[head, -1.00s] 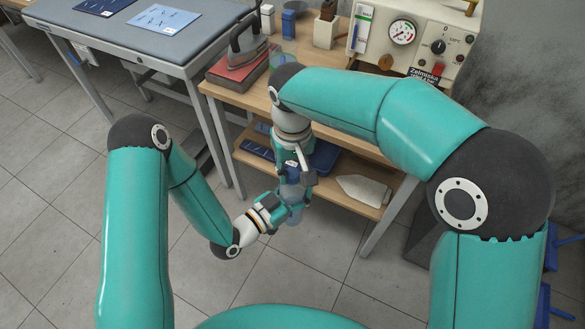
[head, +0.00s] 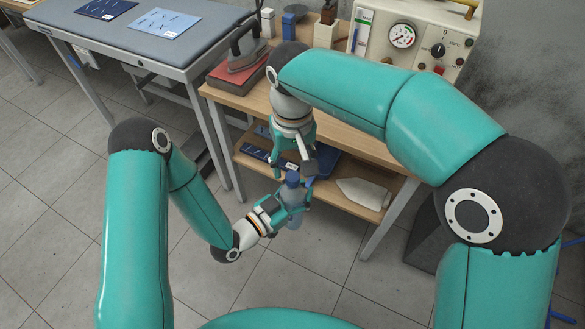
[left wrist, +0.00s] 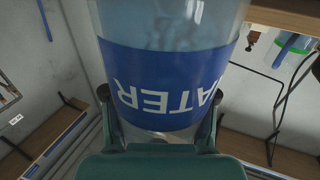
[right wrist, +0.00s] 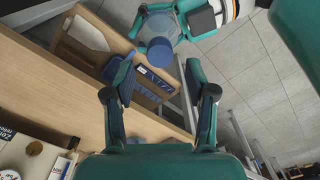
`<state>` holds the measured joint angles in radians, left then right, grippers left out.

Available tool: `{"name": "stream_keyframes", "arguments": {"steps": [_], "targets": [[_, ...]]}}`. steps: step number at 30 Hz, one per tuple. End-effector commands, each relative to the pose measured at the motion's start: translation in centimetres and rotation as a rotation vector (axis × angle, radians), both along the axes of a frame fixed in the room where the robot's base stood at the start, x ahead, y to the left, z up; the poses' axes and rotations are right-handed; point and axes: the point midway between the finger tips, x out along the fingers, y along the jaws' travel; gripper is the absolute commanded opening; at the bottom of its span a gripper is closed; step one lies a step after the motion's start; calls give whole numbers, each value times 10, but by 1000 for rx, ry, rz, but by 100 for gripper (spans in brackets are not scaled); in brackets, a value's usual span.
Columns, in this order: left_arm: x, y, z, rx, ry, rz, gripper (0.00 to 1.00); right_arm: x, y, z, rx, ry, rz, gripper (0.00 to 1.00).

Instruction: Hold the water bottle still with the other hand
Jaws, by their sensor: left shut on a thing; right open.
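The water bottle (head: 293,217) is clear bluish plastic with a blue cap (head: 293,179) and stands roughly upright in mid-air in front of the shelf table. My left gripper (head: 292,205) is shut on its body from the left. In the left wrist view, the bottle's blue label (left wrist: 165,88) with white lettering fills the middle, between the fingers. My right gripper (head: 293,167) is open, pointing down just above the cap. In the right wrist view, the cap (right wrist: 160,50) shows beyond the open fingers (right wrist: 160,90), with nothing between them.
The wooden table (head: 345,115) behind carries an iron (head: 243,52) on a red block and a control box with a gauge (head: 402,36). Its lower shelf (head: 335,192) holds a blue tray and a white piece (head: 362,196). A padded grey table (head: 135,42) stands at the left.

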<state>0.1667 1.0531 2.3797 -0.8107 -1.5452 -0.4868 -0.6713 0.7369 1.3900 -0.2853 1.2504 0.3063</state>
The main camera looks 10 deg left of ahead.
Motion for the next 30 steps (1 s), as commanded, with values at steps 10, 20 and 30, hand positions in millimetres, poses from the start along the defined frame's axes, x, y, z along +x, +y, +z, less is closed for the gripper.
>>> {"name": "stream_keyframes", "arguments": {"steps": [10, 20, 30], "targets": [[0, 0, 0, -1, -1, 0, 0, 0, 0, 6, -1, 2, 0, 54], [0, 0, 0, -1, -1, 0, 0, -2, -2, 8, -8, 13, 214, 52], [0, 0, 0, -1, -1, 0, 0, -2, -4, 28, -5, 22, 696, 52]]}}
